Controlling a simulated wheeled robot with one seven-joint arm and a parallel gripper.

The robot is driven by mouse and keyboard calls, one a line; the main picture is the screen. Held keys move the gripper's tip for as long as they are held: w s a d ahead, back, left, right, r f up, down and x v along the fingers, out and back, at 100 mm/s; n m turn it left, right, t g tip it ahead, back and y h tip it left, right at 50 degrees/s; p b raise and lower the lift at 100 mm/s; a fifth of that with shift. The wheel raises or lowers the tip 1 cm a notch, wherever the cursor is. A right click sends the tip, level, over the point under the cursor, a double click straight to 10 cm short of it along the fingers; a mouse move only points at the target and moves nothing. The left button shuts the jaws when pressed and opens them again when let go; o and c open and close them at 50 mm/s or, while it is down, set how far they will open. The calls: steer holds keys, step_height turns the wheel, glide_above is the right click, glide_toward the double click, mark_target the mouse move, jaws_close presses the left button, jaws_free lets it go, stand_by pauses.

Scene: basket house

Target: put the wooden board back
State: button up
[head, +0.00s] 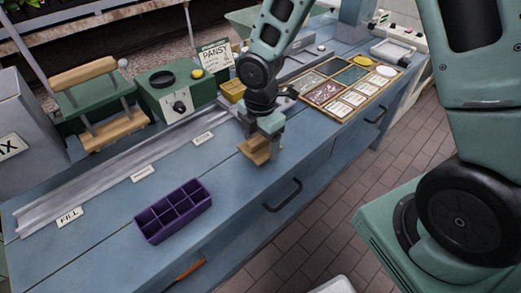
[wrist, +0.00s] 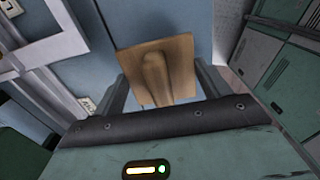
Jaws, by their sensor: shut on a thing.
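The wooden board (head: 256,153) is a small light-brown square with a raised rounded handle along its middle. In the wrist view the board (wrist: 181,55) sits between the two fingers, its flat face beyond them. My gripper (head: 269,126) is shut on the board, seemingly by its handle; the fingers also show in the wrist view (wrist: 160,88). It is over the blue bench, right of the sign-marked rail. I cannot tell whether the board touches the bench top.
A purple divided tray (head: 173,211) stands on the blue bench (head: 95,232) at front left. A grey metal rail (head: 125,170) runs behind it, with small labels. A green machine (head: 175,90) and a green press with wooden parts (head: 88,98) stand behind. A wooden seed tray (head: 345,88) lies right.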

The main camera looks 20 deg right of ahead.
mark_target(261, 150)
steer(key=shift+f, duration=1.55)
steer(key=shift+f, duration=0.6)
steer(key=shift+s, duration=0.1)
